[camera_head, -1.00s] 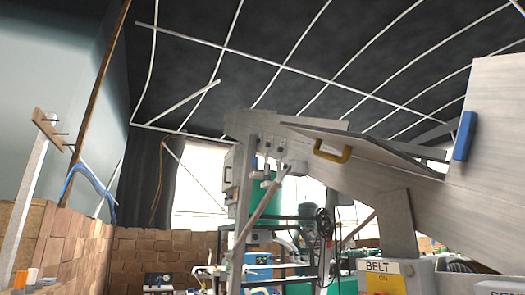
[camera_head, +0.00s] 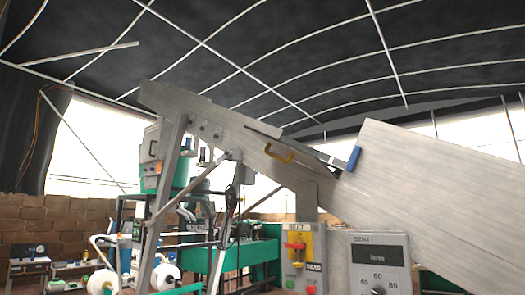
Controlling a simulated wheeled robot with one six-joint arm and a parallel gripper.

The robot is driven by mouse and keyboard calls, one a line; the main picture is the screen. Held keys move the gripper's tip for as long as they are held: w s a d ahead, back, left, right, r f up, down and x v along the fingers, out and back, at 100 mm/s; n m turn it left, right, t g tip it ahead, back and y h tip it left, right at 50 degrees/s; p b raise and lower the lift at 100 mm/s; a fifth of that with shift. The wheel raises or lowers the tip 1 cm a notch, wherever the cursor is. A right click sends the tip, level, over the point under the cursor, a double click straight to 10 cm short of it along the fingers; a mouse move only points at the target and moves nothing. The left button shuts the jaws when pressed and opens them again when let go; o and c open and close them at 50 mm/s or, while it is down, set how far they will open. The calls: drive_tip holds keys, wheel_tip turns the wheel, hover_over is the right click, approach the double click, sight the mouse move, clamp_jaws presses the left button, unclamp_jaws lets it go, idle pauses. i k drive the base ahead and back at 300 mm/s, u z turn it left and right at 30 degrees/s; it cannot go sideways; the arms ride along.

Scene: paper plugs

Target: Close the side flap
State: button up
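A long grey metal chute (camera_head: 215,117) slopes down from upper left to lower right. On its side is a flap (camera_head: 300,147), seen nearly edge-on as a thin dark-edged panel that appears to stand out from the chute wall. A yellow handle (camera_head: 280,152) is at the flap. A blue handle (camera_head: 354,158) sits to the right, at the edge of a large grey panel (camera_head: 420,180). My gripper is not in view, so its state is hidden.
Below the chute are a yellow belt switch box (camera_head: 300,255) and a grey dial box (camera_head: 378,260). Metal legs (camera_head: 168,180) and a green machine (camera_head: 250,255) stand under it. White rolls (camera_head: 165,277) are at lower left.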

sight(308, 159)
drive_tip(key=z, duration=0.4)
drive_tip(key=i, duration=1)
drive_tip(key=u, duration=0.5)
drive_tip(key=k, duration=0.6)
drive_tip(key=u, duration=0.95)
drive_tip(key=i, duration=1.85)
drive_tip(key=z, duration=0.8)
